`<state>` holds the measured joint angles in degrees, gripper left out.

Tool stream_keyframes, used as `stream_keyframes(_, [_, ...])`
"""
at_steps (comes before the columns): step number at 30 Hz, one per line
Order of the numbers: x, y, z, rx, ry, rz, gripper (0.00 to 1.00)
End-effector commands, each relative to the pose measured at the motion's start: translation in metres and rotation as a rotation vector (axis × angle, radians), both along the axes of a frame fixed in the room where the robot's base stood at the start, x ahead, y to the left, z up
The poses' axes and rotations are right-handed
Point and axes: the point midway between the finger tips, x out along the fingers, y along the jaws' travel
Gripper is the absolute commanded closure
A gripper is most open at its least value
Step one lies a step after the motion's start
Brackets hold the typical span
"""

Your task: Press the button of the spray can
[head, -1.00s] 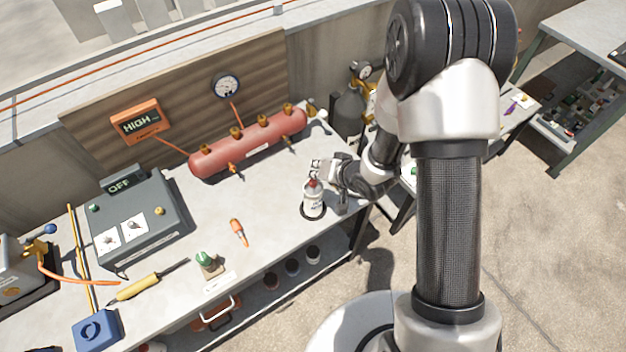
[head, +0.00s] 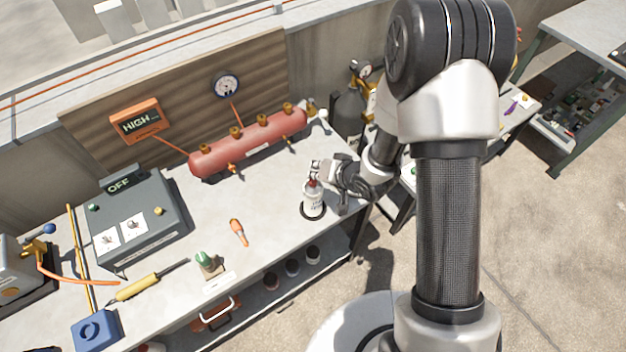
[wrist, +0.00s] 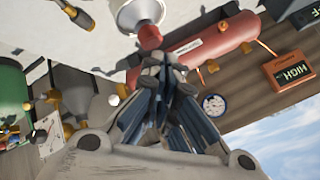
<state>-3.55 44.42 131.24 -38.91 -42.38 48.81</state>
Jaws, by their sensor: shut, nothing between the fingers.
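The spray can (head: 313,201) is white with a red top and stands upright on the workbench, inside a black ring near the front right edge. In the wrist view its white body (wrist: 136,14) and red nozzle (wrist: 150,38) show at the top. My gripper (head: 316,170) is shut and empty, with its fingertips close above and behind the red top. In the wrist view the closed fingertips (wrist: 164,66) lie just below the nozzle; I cannot tell whether they touch it.
A red manifold cylinder (head: 250,142) with brass valves lies behind the can. An orange-handled tool (head: 238,232) and a green-topped block (head: 209,264) sit to the left. A grey control box (head: 137,222) stands further left. The bench between the can and manifold is clear.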

Motion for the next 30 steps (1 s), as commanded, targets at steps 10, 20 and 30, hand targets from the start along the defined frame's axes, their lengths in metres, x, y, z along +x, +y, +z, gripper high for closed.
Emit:
stream_keyframes(10, [0.0001,0.0001,-0.0033,0.000,0.000,0.000,1.00])
stream_keyframes(20, [0.0002,0.0000,-0.0062,0.000,0.000,0.000,1.00])
stream_keyframes(30, [0.0001,0.0001,-0.0104,0.000,0.000,0.000,1.00])
